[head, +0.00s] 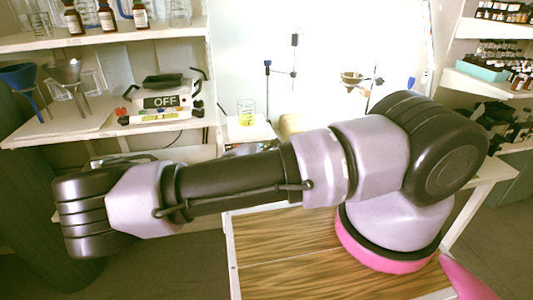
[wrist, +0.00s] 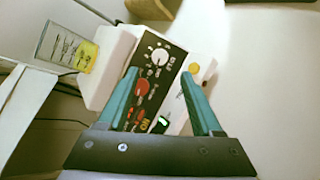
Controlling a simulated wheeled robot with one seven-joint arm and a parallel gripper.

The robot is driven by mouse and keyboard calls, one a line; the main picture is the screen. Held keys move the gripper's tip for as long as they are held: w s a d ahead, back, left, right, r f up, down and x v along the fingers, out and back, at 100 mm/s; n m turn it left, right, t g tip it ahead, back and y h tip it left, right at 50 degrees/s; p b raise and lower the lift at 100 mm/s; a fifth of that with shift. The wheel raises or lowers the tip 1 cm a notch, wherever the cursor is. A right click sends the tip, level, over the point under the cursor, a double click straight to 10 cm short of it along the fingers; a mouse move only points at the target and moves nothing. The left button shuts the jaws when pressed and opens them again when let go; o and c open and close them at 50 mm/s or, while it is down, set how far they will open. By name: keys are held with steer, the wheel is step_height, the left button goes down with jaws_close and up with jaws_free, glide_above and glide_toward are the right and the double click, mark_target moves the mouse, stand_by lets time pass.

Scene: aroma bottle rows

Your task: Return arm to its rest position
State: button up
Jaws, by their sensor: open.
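My gripper (wrist: 158,88) shows in the wrist view with its two teal fingers apart and nothing between them. Behind the fingers is a device with a black control panel (wrist: 160,60), knobs and a small green-lit switch. I cannot tell how far the fingertips are from it. In the head view my arm stretches from the right across to the left, over the wooden surface. My gripper is not visible there.
A shelf (head: 110,128) at left holds a scale reading OFF (head: 165,98) and funnels (head: 65,72). Bottles (head: 515,75) line the right shelves.

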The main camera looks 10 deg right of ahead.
steer(key=shift+v, duration=1.2)
